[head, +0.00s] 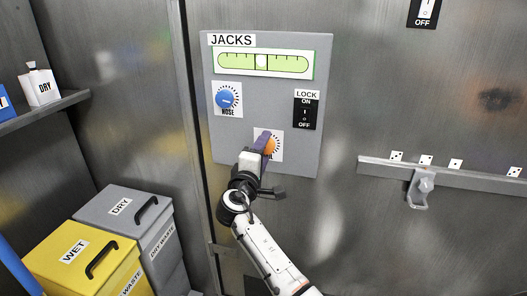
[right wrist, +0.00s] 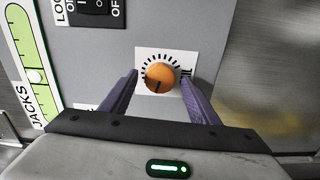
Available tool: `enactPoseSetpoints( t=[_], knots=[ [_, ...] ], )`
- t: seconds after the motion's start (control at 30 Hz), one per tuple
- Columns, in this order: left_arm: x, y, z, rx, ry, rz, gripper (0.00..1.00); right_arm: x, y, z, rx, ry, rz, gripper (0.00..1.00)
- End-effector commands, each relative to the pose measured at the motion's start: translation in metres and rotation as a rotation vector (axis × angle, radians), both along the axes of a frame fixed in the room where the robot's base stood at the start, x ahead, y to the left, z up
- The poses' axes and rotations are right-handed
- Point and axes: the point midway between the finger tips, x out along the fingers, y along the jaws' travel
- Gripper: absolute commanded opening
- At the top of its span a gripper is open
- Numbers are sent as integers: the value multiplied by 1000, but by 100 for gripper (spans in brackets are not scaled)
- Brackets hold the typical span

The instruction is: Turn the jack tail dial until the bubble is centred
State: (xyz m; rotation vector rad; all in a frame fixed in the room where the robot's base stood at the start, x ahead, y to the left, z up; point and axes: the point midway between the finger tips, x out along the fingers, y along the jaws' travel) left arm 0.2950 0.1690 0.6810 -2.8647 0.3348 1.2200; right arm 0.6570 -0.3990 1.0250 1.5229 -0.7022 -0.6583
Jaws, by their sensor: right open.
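The orange tail dial (right wrist: 161,78) sits on a white tick-marked plate on the grey JACKS panel (head: 222,150). In the right wrist view its dark pointer line points toward the bottom of the picture. My right gripper (head: 264,141) is open, with one purple finger on each side of the dial; I cannot tell whether they touch it. In the head view the gripper hides most of the dial. The green level vial (head: 235,66) is at the panel's top. Its pale bubble (head: 262,61) lies between the two dark marks. My left gripper is out of view.
The blue nose dial (head: 225,99) is at the panel's left, and the black lock switch (head: 305,113) at its right. A metal rail (head: 450,174) with a hook juts out farther right. Yellow wet (head: 85,262) and grey dry (head: 125,215) waste bins stand lower left.

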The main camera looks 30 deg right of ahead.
Motion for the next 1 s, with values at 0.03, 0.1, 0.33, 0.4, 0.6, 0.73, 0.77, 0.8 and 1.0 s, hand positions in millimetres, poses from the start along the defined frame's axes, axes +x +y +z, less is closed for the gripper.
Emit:
enactPoseSetpoints(
  t=[0.03,0.1,0.33,0.4,0.6,0.73,0.77,0.8,1.0],
  knots=[
    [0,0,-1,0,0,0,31,-1,2,-1,1,1,1,55],
    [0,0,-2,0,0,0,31,-5,7,-1,1,-1,2,55],
    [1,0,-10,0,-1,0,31,-33,39,-3,3,0,2,55],
    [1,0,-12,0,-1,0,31,-42,50,-3,3,0,3,55],
    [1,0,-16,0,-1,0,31,-61,72,-2,1,0,1,55],
    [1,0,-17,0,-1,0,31,-66,77,-1,0,1,0,55],
    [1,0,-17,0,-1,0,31,-67,78,-1,0,1,0,55],
    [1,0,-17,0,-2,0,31,-67,78,-1,0,1,0,55],
    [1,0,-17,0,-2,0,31,-67,78,0,-1,1,0,55]
  ],
)
